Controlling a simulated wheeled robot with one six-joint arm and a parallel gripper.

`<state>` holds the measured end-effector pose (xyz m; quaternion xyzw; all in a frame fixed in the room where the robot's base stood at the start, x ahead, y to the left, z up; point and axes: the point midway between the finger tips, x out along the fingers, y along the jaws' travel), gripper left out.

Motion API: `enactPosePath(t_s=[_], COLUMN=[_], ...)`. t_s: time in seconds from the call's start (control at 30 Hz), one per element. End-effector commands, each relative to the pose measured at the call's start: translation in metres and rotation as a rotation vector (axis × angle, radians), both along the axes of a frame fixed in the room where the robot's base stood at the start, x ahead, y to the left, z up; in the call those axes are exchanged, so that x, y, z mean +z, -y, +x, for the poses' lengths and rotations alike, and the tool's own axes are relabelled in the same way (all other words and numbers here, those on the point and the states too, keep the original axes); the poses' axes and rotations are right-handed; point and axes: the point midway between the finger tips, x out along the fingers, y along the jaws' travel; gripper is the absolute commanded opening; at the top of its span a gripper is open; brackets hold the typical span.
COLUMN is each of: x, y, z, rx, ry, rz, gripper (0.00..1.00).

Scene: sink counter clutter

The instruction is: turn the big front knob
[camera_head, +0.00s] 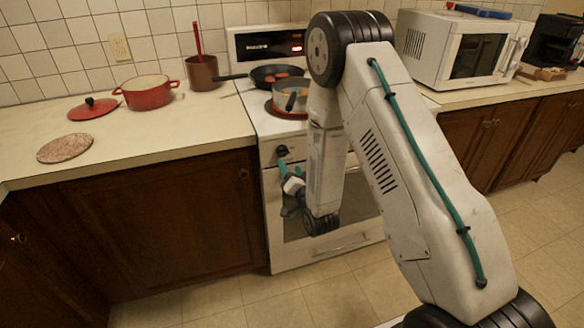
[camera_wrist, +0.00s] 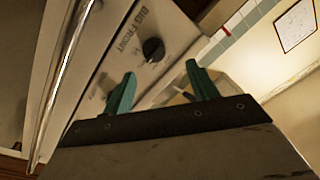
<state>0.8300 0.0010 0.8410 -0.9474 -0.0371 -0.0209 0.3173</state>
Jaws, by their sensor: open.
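The big front knob (camera_wrist: 153,49) is a small, round black knob on the stove's pale front panel, with the words BIG FRONT printed beside it. In the wrist view it lies beyond my gripper (camera_wrist: 160,69), roughly in line with the gap between the two teal fingers. The fingers are apart and empty, and no contact with the knob shows. In the head view a black knob (camera_head: 282,151) shows on the panel, its label unreadable. My gripper (camera_head: 287,188) is just below that knob, in front of the oven door. My arm hides the panel farther right.
The white stove (camera_head: 262,133) carries a black frying pan (camera_head: 262,76) and a grey pot (camera_head: 291,98). The oven handle (camera_wrist: 65,85) runs along the left in the wrist view. A red pot (camera_head: 148,93) and a microwave (camera_head: 435,52) stand on the counters. The floor in front is clear.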

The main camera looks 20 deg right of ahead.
Motion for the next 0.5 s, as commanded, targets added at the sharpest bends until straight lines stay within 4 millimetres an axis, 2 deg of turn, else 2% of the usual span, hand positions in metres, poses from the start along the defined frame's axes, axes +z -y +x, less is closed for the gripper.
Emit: enactPosePath(t_s=[0.13,0.3,0.5], x=[0.0033,-0.0001,-0.0023], y=[-0.0047,-0.0002,0.0027], z=[0.0013,0.0015,0.0094], rx=[-0.032,-0.068,-0.076], ry=[-0.011,-0.035,-0.043], rz=[-0.246,-0.536,-0.655], gripper=[0.58,0.58,0.58])
